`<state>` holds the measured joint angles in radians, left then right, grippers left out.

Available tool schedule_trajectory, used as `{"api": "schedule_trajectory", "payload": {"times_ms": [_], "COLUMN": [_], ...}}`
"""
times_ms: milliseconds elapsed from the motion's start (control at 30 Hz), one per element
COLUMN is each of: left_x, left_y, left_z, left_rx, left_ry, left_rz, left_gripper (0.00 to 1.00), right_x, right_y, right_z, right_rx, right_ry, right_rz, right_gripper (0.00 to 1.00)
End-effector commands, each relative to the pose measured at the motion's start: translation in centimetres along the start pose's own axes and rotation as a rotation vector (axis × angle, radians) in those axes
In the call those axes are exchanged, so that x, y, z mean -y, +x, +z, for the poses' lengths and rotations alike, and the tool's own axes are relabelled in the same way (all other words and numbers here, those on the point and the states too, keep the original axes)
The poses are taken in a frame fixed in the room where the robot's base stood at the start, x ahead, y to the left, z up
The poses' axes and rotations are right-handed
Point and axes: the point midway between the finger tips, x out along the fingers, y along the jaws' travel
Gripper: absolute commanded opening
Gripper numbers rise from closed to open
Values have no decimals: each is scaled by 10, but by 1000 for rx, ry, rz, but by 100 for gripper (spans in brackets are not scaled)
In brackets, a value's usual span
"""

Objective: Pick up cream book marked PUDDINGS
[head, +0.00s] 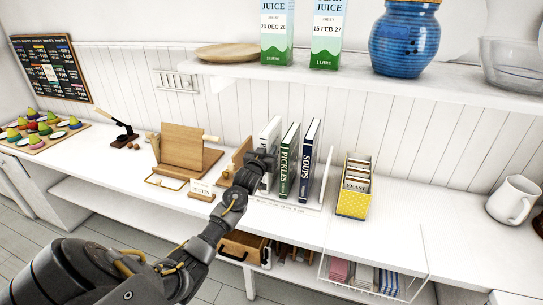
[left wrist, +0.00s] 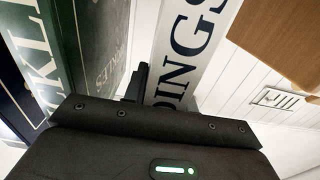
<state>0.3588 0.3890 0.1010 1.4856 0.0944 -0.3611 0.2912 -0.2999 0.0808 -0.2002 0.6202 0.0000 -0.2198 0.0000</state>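The cream book marked PUDDINGS (head: 270,131) stands upright at the left of a row of books, partly hidden by my left gripper. In the left wrist view its pale spine (left wrist: 186,48) shows the dark letters "DINGS". My left gripper (head: 262,158) is at the lower front of this spine. In the left wrist view one dark finger (left wrist: 139,82) lies along the book's left edge, on the side of the green book; the other finger is hidden. I cannot tell how far the fingers are apart or whether they touch the book. My right gripper is not in view.
The green PICKLES book (head: 288,160) and navy SOUPS book (head: 308,160) stand just right of it. A wooden stand (head: 187,152) is to the left, a yellow spotted box (head: 353,203) to the right. A shelf (head: 330,82) runs above.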

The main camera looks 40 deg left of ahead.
Motion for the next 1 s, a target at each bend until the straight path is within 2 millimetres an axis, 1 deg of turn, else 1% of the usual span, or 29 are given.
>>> {"api": "schedule_trajectory", "payload": {"times_ms": [33,167,500,633,767,867,1000], "left_x": [0,0,0,0,0,0,1], "left_y": [0,0,0,0,0,0,0], "left_z": [0,0,-2,-7,-19,-35,-62], "left_rx": [0,0,-4,-5,-7,-9,-11], "left_ry": [0,0,0,-1,-1,-1,-1], "left_rz": [0,0,0,0,0,0,-1], "left_gripper": [17,0,0,0,0,0,0], "right_x": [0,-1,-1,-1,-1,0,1], "right_y": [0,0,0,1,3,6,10], "right_z": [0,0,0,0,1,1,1], "right_rx": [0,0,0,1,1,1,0], "right_ry": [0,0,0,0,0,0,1], "right_rz": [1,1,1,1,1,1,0], "right_gripper": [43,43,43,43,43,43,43]}}
